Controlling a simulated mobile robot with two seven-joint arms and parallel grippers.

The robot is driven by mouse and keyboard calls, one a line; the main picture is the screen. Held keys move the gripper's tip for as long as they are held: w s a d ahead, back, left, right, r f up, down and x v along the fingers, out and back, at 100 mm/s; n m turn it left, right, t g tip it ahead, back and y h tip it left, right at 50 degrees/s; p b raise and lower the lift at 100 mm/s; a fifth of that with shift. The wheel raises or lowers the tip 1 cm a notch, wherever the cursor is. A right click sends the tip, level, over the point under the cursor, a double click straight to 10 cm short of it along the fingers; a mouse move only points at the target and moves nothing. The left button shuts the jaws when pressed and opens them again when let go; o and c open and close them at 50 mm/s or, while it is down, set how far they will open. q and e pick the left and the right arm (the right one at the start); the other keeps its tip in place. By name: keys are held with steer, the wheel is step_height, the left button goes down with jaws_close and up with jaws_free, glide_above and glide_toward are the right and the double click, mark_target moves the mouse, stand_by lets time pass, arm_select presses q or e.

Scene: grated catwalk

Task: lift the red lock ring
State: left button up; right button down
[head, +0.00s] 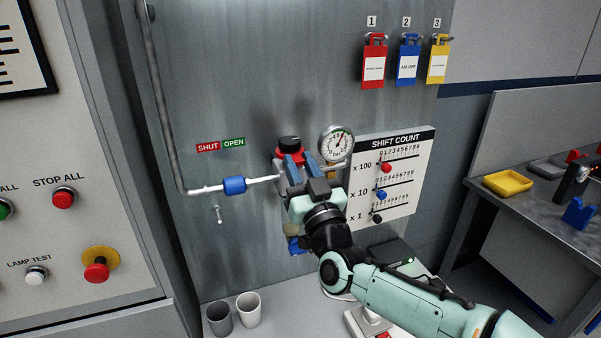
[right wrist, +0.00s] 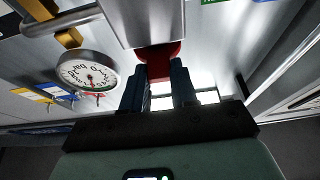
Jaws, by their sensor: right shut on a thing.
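The red lock ring (head: 281,155) sits under a black knob (head: 290,143) on a regulator fixed to the grey metal panel. It also shows in the right wrist view (right wrist: 158,60), between the blue fingers. My right gripper (head: 293,162) reaches up to it from below right and is shut on it. The fingers and wrist hide part of the ring and much of the regulator body. My left gripper is not in view.
A pressure gauge (head: 336,145) stands close right of the gripper. A pipe with a blue valve sleeve (head: 235,185) joins from the left. A shift count board (head: 392,180) is at right. Two cups (head: 248,310) stand on the shelf below.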

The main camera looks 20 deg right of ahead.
steer(key=c, duration=1.1)
jaws_free()
steer(key=shift+r, duration=0.35)
steer(key=shift+o, duration=1.1)
steer(key=shift+f, duration=0.1)
steer(key=b+v, duration=0.4)
steer(key=v, duration=0.9)
steer(key=shift+s+f, duration=0.1)
